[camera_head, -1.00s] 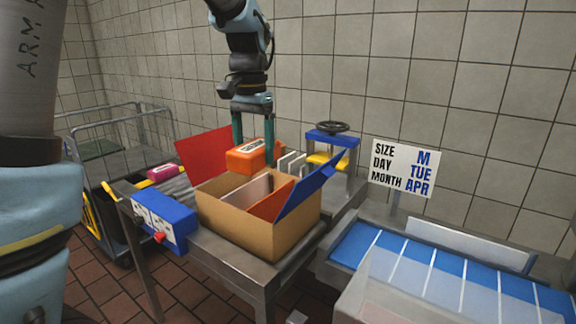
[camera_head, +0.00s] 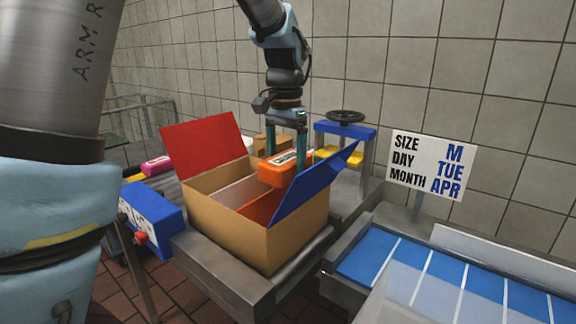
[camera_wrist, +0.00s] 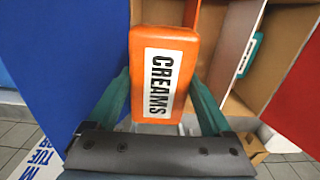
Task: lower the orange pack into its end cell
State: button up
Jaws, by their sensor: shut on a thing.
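In the wrist view the pack (camera_wrist: 164,75) lies flat between the fingers (camera_wrist: 158,90), close to the blue flap (camera_wrist: 45,60). The blue flap also stands at the box's right end in the head view (camera_head: 316,184). Inside are a white divider (camera_head: 240,190) and an orange-red divider (camera_head: 258,207). The pack's underside and the cell floor below it are hidden.
A red flap (camera_head: 203,146) rises at the box's left end. A blue control box (camera_head: 152,218) stands at left. Behind is a blue-and-yellow press (camera_head: 346,134) with a handwheel. A blue conveyor (camera_head: 450,282) and a sign (camera_head: 433,165) are at right.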

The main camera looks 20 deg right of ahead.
jog(key=shift+f+b, duration=1.8)
jog(key=shift+f, duration=0.25)
jog(key=o, duration=1.2)
jog(key=shift+r, duration=0.15)
notch_tip(320, 180, up, 11)
jog(key=shift+f+b, duration=0.2)
jog(key=shift+b, duration=0.25)
notch_tip(320, 180, up, 10)
jog(key=p, duration=0.9)
